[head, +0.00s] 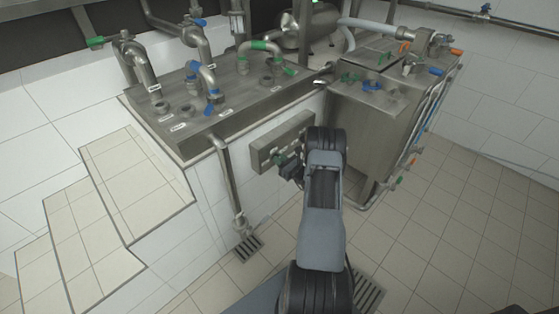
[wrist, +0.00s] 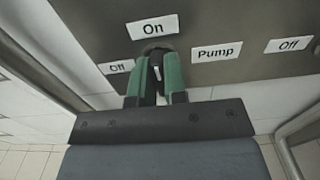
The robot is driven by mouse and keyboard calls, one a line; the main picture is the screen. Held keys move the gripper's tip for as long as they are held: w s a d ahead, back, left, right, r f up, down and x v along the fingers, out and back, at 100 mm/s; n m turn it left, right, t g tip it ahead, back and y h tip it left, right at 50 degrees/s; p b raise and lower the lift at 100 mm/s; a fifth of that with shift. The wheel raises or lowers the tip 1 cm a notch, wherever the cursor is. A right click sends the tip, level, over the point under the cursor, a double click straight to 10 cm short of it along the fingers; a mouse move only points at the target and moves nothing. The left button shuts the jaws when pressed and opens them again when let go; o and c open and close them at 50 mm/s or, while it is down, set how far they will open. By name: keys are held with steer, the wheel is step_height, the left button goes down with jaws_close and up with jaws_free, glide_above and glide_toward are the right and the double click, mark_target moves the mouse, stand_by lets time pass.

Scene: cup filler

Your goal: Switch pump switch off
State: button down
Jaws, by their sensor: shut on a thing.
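The grey control panel (head: 281,138) is on the white tiled wall, with my gripper (head: 287,163) at its front. In the wrist view the panel (wrist: 215,15) carries white labels: "On" (wrist: 152,27) at the top, "Off" (wrist: 117,66) on the left and "Pump" (wrist: 216,52) on the right. The round dark pump switch (wrist: 158,46) sits below "On". My gripper's green fingers (wrist: 155,75) are shut on this switch. They hide most of it, so I cannot tell its exact setting. A light mark shows between the fingers.
Another "Off" label (wrist: 289,45) is at the far right of the panel. A steel counter (head: 215,100) with pipes and coloured valves is above. A steel tank (head: 370,115) stands to the right. A vertical pipe (head: 229,180) runs left of the panel. Open tiled floor (head: 440,230) lies right.

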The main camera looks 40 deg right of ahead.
steer(key=shift+f+n+b, duration=0.15)
steer(key=shift+n+b, duration=0.25)
steer(key=shift+b, duration=0.05)
steer(key=n+b, duration=0.4)
steer(key=shift+a+f, duration=0.1)
steer(key=shift+f, duration=0.05)
steer(key=n+b, duration=0.5)
steer(key=b, duration=0.1)
steer(key=shift+f, duration=0.15)
steer(key=n+b, duration=0.8)
steer(key=b, duration=0.3)
steer(key=shift+a, duration=0.15)
steer(key=shift+b, duration=0.45)
steer(key=c, duration=1.2)
jaws_free()
steer(key=shift+r, duration=0.2)
steer(key=shift+o, duration=0.2)
